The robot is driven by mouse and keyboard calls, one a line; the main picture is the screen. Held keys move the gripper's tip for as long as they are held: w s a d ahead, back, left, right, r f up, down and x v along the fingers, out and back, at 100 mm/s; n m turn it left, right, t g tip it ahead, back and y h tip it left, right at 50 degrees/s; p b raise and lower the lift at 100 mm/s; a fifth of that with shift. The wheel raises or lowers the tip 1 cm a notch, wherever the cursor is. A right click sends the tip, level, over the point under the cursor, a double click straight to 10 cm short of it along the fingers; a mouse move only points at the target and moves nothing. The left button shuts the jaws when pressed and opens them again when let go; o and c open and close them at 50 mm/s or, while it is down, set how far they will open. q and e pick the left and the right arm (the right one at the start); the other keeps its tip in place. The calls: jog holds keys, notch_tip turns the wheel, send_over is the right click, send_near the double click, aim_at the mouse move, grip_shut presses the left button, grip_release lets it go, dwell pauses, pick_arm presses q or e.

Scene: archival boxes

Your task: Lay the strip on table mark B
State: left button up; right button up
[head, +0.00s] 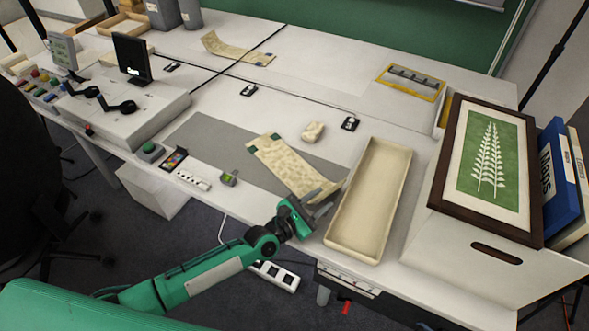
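A cream patterned strip (288,165) lies across the grey mat (213,139), running from upper left to lower right. Its near end looks raised or curled beside my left gripper (322,206). The gripper is right at that end, left of the long tray; whether its fingers are open or closed on the strip is unclear. A second similar strip (238,50) lies farther back. My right gripper is not in view.
A long cream tray (332,236) stands just right of my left gripper. A pale lump (313,132) sits behind the strip. A framed fern picture (447,182) on a box blocks the right side. A black stand (131,58) and switches occupy the left.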

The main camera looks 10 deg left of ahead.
aim_at(327, 194)
pick_arm(q)
jog(key=shift+x, duration=1.2)
jog(key=shift+w+d, duration=0.2)
jog(key=shift+w, duration=0.35)
jog(key=shift+f, duration=0.1)
grip_shut()
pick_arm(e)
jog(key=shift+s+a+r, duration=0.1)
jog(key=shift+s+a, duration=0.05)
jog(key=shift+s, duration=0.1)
